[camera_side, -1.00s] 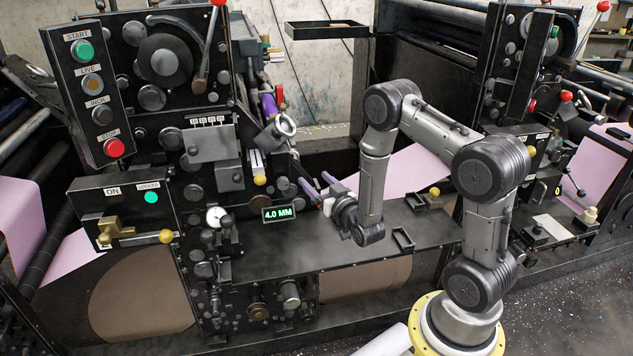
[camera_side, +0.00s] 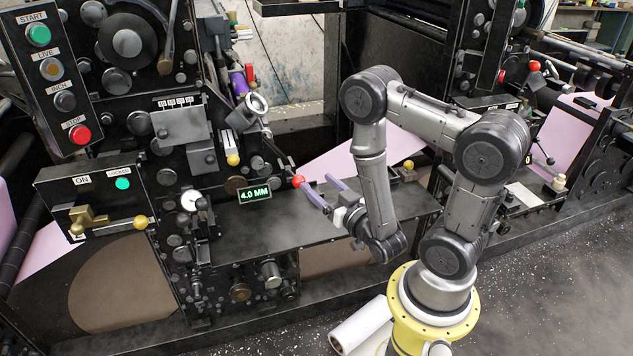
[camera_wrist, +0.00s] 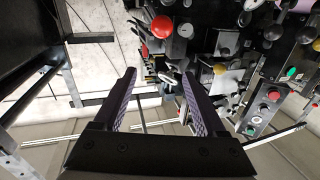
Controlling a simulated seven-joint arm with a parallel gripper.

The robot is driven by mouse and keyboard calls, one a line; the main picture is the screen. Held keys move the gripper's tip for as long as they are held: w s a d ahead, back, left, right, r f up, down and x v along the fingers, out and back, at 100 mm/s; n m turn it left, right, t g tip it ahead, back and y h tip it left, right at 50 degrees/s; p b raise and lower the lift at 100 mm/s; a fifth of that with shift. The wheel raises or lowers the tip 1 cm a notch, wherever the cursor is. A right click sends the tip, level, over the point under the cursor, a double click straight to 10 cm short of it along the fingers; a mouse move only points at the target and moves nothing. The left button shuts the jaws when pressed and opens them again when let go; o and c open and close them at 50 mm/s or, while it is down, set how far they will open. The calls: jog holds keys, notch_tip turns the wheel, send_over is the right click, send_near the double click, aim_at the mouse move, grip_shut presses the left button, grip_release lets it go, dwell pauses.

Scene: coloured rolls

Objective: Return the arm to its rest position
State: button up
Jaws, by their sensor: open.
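My gripper (camera_side: 317,184) shows in the side view above the dark bench of the machine, with two purple-grey fingers pointing up and left. It is open and no object shows between the fingers. In the wrist view my gripper (camera_wrist: 158,76) has both fingers well apart, with machine parts beyond. My arm is bent, with the elbow high and the wrist low over the bench's front right part. A red ball knob (camera_side: 298,181) appears beside the left fingertip; I cannot tell whether they touch. A red ball (camera_wrist: 162,27) also shows beyond the fingers in the wrist view.
The dark bench (camera_side: 275,222) has bare room left of my gripper. A green "4.0 MM" display (camera_side: 255,195) stands at the bench's left. The button panel (camera_side: 55,75) and control box (camera_side: 95,200) are farther left. A pale roll (camera_side: 357,325) lies by my base.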

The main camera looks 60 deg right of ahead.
jog(key=shift+a, duration=0.1)
jog(key=w+a+r+t+y, duration=0.1)
jog(key=w+a+r, duration=0.15)
jog(key=r, duration=0.55)
jog(key=w+a+r+t+y, duration=0.1)
jog(key=w+r, duration=0.3)
jog(key=r, duration=0.3)
jog(key=w+a+r+t+y, duration=0.1)
jog(key=w+a+r+t, duration=0.15)
jog(key=r, duration=0.55)
jog(key=s+a+r+n+g+y, duration=0.3)
jog(key=a+r+y, duration=0.1)
jog(key=a, duration=0.1)
jog(key=s+a+f+n+g+y, duration=0.1)
jog(key=s+f+g, duration=0.5)
jog(key=s, duration=0.4)
jog(key=s+a+f+n+g, duration=0.1)
jog(key=s+f+n+g, duration=0.1)
jog(key=s+f+g, duration=0.3)
jog(key=s, duration=0.4)
jog(key=shift+s+a+f+g+y, duration=0.2)
jog(key=shift+s+f+g+y, duration=0.15)
jog(key=shift+y, duration=0.05)
